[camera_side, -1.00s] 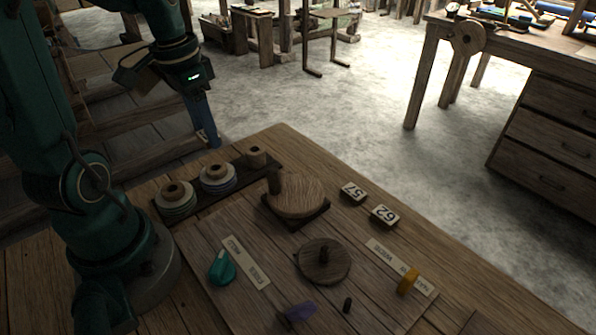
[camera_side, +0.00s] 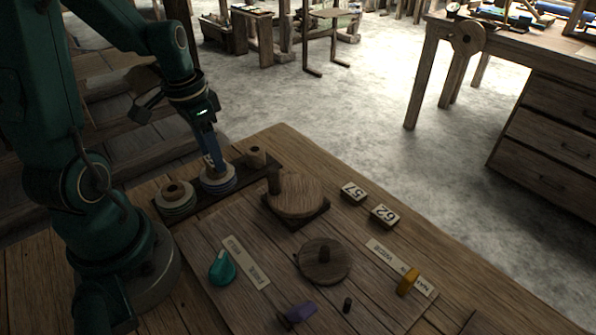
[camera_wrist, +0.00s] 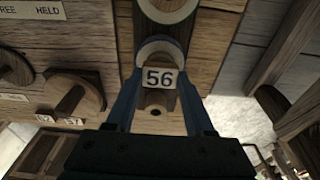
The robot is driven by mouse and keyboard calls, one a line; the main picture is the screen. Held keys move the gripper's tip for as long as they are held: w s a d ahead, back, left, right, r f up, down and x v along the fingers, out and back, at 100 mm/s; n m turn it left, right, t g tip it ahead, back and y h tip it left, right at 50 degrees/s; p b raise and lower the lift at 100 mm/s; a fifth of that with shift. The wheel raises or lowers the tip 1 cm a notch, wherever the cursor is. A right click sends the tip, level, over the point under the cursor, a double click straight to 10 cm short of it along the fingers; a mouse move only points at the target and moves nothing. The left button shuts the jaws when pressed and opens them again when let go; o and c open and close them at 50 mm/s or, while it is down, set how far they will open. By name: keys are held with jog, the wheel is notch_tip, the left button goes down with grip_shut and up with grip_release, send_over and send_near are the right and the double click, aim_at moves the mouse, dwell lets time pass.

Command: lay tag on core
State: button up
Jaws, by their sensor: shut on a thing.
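My gripper (camera_side: 211,162) is shut on a pale tag marked 56 (camera_wrist: 160,78), held between its blue fingertips. In the side view it is over the middle spool (camera_side: 217,182), which has a wooden core and pale and blue-grey thread. A green-threaded spool (camera_side: 175,201) stands to its left, and a small bare wooden core (camera_side: 256,156) to its right. In the wrist view the tag overlaps the middle spool (camera_wrist: 158,46) and part of the bare core (camera_wrist: 155,101). I cannot tell whether the tag touches the spool.
The spools stand on a dark rack (camera_side: 241,173). Tags 57 (camera_side: 353,193) and 62 (camera_side: 384,216) lie on the table. A round wooden block (camera_side: 296,194), a knobbed disc (camera_side: 323,264), and teal (camera_side: 221,268), purple (camera_side: 302,311) and yellow (camera_side: 408,281) pieces stand nearby.

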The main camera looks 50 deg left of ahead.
jog(key=shift+f, duration=0.2)
jog(key=o, duration=1.3)
notch_tip(320, 180, up, 13)
jog(key=s, duration=0.1)
jog(key=s+d+t, duration=0.1)
jog(key=d, duration=0.3)
jog(key=s+d+f+t, duration=0.1)
jog(key=d, duration=0.4)
jog(key=s+d+f+t, duration=0.1)
jog(key=d+t, duration=0.1)
jog(key=d, duration=0.2)
jog(key=shift+s+d+f, duration=0.1)
jog(key=shift+s+d, duration=0.05)
jog(key=shift+s, duration=0.05)
